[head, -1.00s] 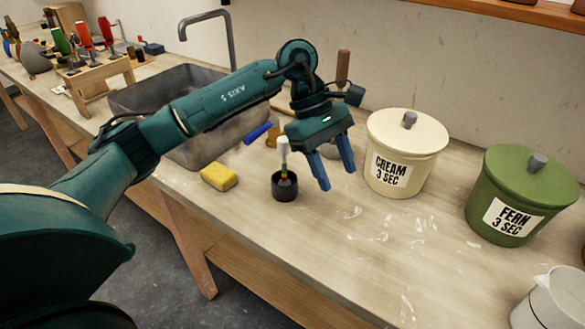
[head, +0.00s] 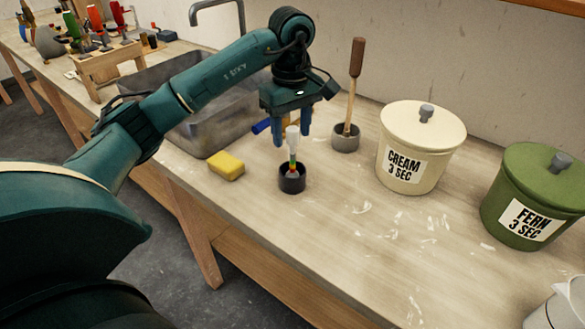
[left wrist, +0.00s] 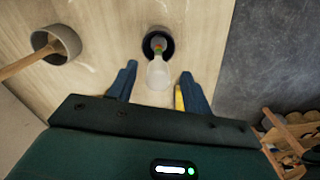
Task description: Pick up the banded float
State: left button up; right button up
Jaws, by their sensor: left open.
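The banded float (head: 292,140) has a pale white upper part and a stem with coloured bands. It stands upright in a small dark cup (head: 292,183) on the bench. My left gripper (head: 292,143) is open, pointing down, with its blue fingers on either side of the float's pale top in the head view. In the left wrist view the float (left wrist: 158,74) shows between the open fingers, slightly beyond their tips, with the dark cup (left wrist: 149,42) behind it. I cannot tell whether a finger touches it. My right gripper is out of view.
A yellow sponge (head: 226,166) lies left of the cup. A grey pot (head: 345,143) with a wooden-handled tool stands behind right. Cream (head: 408,160) and green (head: 530,195) lidded crocks stand right. A sink (head: 205,125) is behind left. The bench front is clear.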

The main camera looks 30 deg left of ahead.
aim_at(293, 147)
pick_arm(q)
notch_tip(293, 147, down, 5)
jog(key=shift+w+r+p, duration=0.15)
jog(key=shift+p, duration=0.25)
grip_shut()
dwell(0.4)
